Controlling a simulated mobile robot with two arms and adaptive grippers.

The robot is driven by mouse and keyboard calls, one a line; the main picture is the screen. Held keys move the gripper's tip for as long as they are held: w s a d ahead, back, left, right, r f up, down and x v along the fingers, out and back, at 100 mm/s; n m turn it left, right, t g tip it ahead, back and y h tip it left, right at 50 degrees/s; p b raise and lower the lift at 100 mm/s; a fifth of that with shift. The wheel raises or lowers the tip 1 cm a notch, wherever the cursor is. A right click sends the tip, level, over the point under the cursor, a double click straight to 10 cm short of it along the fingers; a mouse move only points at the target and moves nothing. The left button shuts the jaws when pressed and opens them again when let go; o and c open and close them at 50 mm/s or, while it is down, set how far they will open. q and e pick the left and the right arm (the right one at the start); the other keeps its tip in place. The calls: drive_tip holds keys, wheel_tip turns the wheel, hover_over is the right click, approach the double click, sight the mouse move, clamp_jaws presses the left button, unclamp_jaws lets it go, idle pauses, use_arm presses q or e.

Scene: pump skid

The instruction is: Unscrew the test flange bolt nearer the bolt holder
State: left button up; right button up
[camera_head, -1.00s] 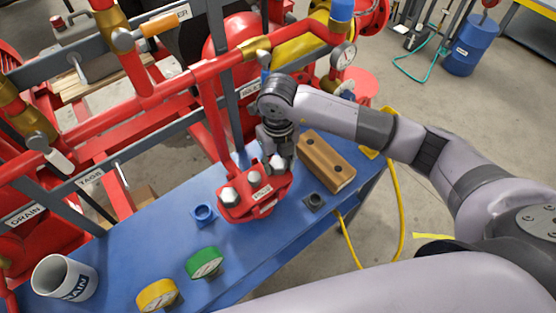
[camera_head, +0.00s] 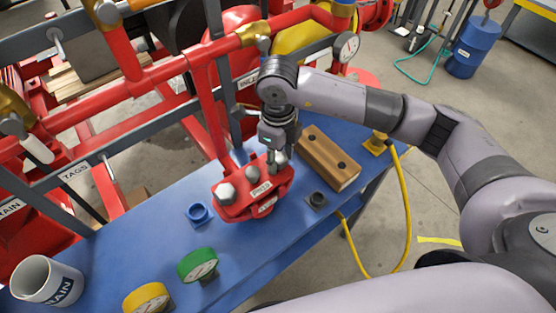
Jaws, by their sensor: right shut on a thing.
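The red test flange (camera_head: 236,208) sits on the blue bench, with a label on its front. One silver hex bolt (camera_head: 226,192) stands at its left side. A smaller rounded fitting (camera_head: 252,172) shows between that bolt and my gripper. My right gripper (camera_head: 277,164) points down at the flange's right side and is shut on the bolt there (camera_head: 284,156), which its fingers partly hide. The wooden bolt holder (camera_head: 328,160) lies just right of the gripper, with two dark holes visible. My left gripper is not in view.
Red pipes (camera_head: 205,110) rise close behind the gripper. A yellow hose (camera_head: 408,215) hangs at the right.

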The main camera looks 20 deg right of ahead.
drive_tip(key=n+b, duration=0.5)
drive_tip(key=n, duration=0.1)
drive_tip(key=shift+f, duration=0.2)
drive_tip(key=shift+n+b, duration=0.7)
drive_tip(key=shift+r, duration=0.2)
drive_tip(key=o, duration=1.3)
wheel_tip(320, 180, up, 12)
